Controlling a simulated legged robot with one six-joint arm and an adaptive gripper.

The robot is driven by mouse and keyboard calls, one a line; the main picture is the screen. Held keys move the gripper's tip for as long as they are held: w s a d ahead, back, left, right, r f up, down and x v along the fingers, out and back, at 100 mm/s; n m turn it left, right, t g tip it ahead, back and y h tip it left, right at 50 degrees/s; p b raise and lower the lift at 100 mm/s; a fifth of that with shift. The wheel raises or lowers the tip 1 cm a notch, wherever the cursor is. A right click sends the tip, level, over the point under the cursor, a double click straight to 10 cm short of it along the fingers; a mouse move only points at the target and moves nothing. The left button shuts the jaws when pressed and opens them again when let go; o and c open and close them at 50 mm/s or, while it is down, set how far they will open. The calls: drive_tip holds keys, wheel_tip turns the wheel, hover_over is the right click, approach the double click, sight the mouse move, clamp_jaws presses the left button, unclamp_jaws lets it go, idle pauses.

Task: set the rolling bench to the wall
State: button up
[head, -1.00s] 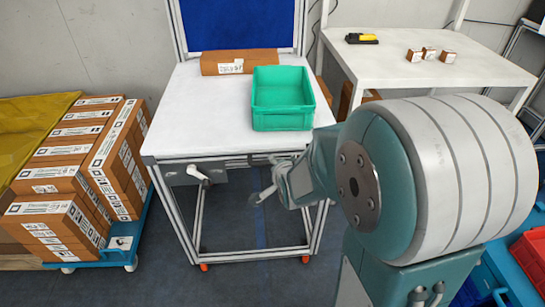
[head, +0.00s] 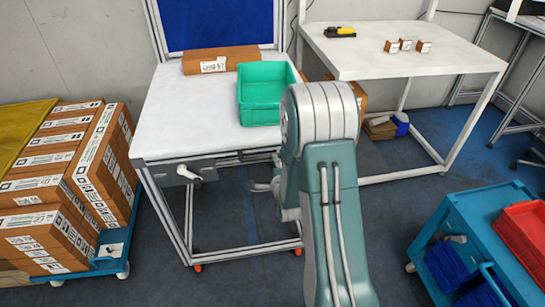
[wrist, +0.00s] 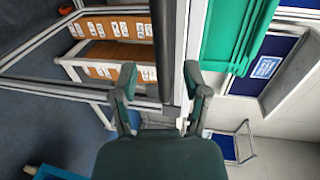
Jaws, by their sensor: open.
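The rolling bench (head: 180,125) has a white top, a blue back panel (head: 215,25), a grey metal frame and orange casters (head: 197,267). It stands close to the grey wall; the gap behind it is hidden. A white lever-like part (head: 190,174) sticks out under its front edge at left. My gripper (head: 263,187) is at the bench's front edge, right of that part, partly hidden by my arm. In the wrist view, my open gripper (wrist: 160,76) has a dark bar (wrist: 166,45) between its fingers; I cannot tell whether they touch it.
A green bin (head: 266,92) and a brown carton (head: 215,60) sit on the bench. Left is a blue cart (head: 112,245) of stacked cartons. Right stand a white table (head: 390,60) with small boxes and a blue trolley (head: 460,215) with a red bin. Floor between is clear.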

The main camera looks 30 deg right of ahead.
sight(271, 157)
drive_tip(key=x, duration=0.5)
drive_tip(key=shift+w+a, duration=0.15)
drive_tip(key=shift+a, duration=0.1)
drive_tip(key=shift+d, duration=0.15)
clamp_jaws()
